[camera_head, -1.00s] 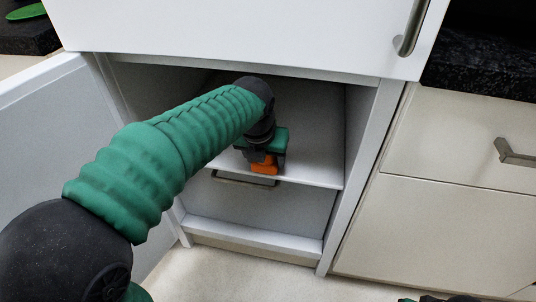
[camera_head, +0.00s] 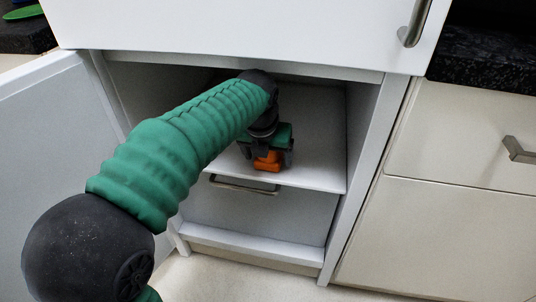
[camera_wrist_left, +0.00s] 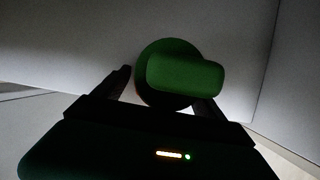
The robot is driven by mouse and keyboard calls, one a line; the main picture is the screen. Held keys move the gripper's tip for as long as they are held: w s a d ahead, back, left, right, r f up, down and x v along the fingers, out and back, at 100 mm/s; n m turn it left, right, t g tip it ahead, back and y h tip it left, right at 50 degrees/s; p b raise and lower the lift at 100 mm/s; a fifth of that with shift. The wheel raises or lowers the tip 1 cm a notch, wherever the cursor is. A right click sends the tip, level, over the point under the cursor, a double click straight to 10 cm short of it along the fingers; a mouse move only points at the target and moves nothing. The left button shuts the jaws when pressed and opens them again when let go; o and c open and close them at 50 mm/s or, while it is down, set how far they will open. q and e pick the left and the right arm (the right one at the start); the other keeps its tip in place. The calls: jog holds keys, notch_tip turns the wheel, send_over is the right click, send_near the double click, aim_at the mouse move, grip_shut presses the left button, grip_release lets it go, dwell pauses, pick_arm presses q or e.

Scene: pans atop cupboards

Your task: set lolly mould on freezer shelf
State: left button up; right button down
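The lolly mould (camera_head: 267,162) shows its orange lower part on the white freezer shelf (camera_head: 318,170), near the shelf's front edge. In the left wrist view its green top (camera_wrist_left: 187,74) is round with a rounded handle. My left gripper (camera_head: 267,154) is inside the compartment above the shelf, with its dark fingers spread on either side of the mould. The fingers look open, with a narrow gap beside the mould at the left finger. The gripper body hides the mould's top in the head view. My right gripper is not in view.
The compartment has side walls and a white panel above. An open door (camera_head: 55,150) stands at the left. Below the shelf is a drawer with a metal handle (camera_head: 243,186). The shelf's right part is clear. Closed cupboards (camera_head: 450,225) stand at the right.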

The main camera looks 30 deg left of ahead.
pick_arm(q)
jog(key=shift+r, duration=0.25)
jog(key=s+r+p, duration=0.1)
jog(key=p, duration=0.1)
jog(key=shift+s+d+r+p, duration=0.15)
jog(key=shift+s+p, duration=0.05)
jog(key=shift+p, duration=0.2)
jog(key=s+d+p, duration=0.2)
jog(key=s+p, duration=0.2)
jog(key=s, duration=0.6)
jog(key=s+d+f+n+g, duration=0.1)
jog(key=s+f+n, duration=0.2)
jog(key=f+n, duration=0.5)
jog(key=s+d+f+n+h, duration=0.1)
jog(key=s+f+n, duration=0.2)
jog(key=f+n, duration=0.6)
jog(key=n, duration=1.6)
jog(key=shift+s+f+n+g, duration=0.2)
jog(key=shift+n+g, duration=0.1)
jog(key=shift+g, duration=0.1)
jog(key=shift+r, duration=0.1)
